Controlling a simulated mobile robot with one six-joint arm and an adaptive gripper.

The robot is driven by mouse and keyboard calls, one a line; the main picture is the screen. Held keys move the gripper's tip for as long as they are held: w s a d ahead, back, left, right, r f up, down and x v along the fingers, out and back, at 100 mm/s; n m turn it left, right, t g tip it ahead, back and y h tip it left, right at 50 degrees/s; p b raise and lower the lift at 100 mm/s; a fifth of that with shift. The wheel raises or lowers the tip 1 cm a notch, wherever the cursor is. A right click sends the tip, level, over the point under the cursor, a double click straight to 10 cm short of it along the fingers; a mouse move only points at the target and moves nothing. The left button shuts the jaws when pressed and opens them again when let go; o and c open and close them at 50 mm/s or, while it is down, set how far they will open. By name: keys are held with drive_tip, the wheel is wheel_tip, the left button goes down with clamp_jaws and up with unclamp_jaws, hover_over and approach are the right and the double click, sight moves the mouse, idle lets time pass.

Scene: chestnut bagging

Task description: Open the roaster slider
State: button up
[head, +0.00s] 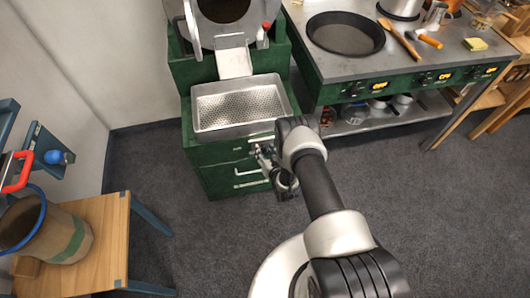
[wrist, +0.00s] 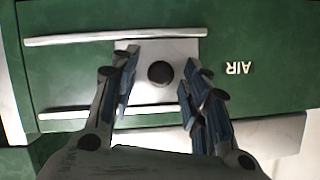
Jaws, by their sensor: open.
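The roaster slider (wrist: 142,92) is a pale metal plate with a round dark knob (wrist: 160,73). It sits between two light horizontal rails on the green roaster front in the wrist view. The upside-down word AIR is to its right in that view. My gripper (wrist: 159,88) is open, with one blue-padded finger on each side of the knob and a visible gap to it on both sides. In the head view my gripper (head: 268,165) is at the front of the green roaster (head: 205,158), and I cannot make out the knob there.
A perforated metal tray (head: 240,128) sits on the roaster below a chute (head: 234,63). A green stove with a black pan (head: 345,33) stands to the right. A wooden table (head: 105,240) with a bucket (head: 65,235) is at left. Dark floor between is clear.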

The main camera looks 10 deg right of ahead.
drive_tip(key=shift+c, duration=0.2)
clamp_jaws()
drive_tip(key=shift+d, duration=0.1)
idle(0.4)
